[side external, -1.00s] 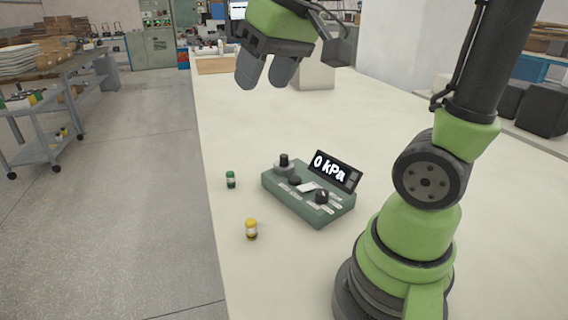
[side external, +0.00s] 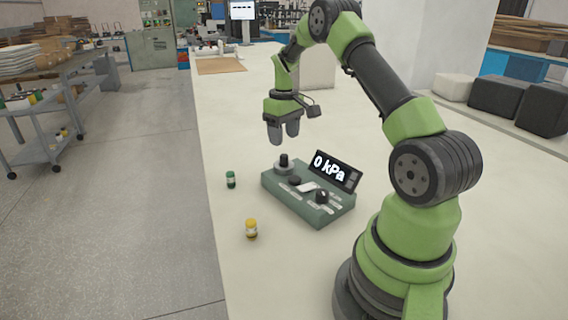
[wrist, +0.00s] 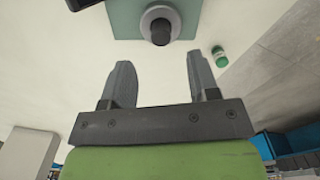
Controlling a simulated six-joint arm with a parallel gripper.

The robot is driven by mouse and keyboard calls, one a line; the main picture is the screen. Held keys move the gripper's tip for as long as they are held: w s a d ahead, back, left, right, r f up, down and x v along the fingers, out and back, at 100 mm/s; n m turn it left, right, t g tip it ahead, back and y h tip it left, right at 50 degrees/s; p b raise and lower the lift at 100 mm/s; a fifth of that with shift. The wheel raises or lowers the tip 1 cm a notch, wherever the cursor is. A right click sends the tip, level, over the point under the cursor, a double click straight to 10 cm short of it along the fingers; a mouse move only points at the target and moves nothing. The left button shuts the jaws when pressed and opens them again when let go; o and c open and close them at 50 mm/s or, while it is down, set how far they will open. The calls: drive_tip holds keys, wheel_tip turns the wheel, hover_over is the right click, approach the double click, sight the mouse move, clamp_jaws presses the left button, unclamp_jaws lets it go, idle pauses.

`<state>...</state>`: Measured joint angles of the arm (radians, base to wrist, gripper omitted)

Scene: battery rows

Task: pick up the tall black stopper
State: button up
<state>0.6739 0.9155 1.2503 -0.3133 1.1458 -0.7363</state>
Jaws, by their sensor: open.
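The tall black stopper (side external: 283,159) stands upright in a round grey seat at the far left corner of a green box (side external: 310,208) with a "0 kPa" display. In the wrist view the stopper (wrist: 161,31) shows end-on at the top, inside its grey ring. My gripper (side external: 283,142) hangs fingers down above and just behind the stopper, apart from it. In the wrist view my gripper (wrist: 160,72) is open and empty, with the stopper beyond the fingertips.
The box also carries a black knob (side external: 321,196) and a low dark disc (side external: 295,180).

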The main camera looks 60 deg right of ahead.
sight(284, 155)
drive_tip(key=shift+s+a+f, duration=0.1)
drive_tip(key=shift+f, duration=3.1)
drive_tip(key=c, duration=1)
wheel_tip(284, 155, up, 15)
drive_tip(key=shift+f, duration=0.2)
